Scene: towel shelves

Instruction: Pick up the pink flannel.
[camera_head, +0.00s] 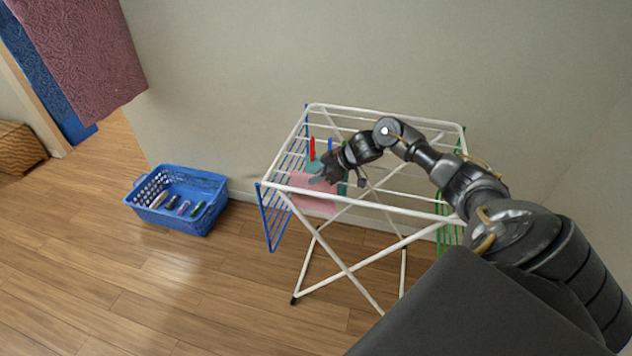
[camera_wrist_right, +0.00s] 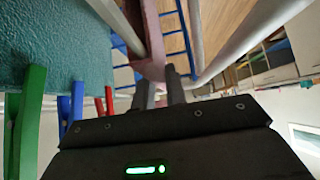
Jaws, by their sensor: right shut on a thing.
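The pink flannel (camera_head: 312,192) hangs at the left part of the white drying rack (camera_head: 385,207) in the head view. It also shows in the right wrist view as a narrow pink strip (camera_wrist_right: 153,45) running down to the fingers. My right gripper (camera_head: 322,180) is at the flannel's upper part, and in the wrist view its dark fingers (camera_wrist_right: 158,88) are shut on the flannel's edge. The flannel is still at the rack rails. My left gripper is not in view.
A teal cloth (camera_wrist_right: 60,40) hangs close beside the gripper, with green (camera_wrist_right: 30,110), blue and red pegs near it. A blue basket (camera_head: 140,198) with several small items stands on the floor to the left. Pink and blue towels (camera_head: 85,50) hang at the upper left.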

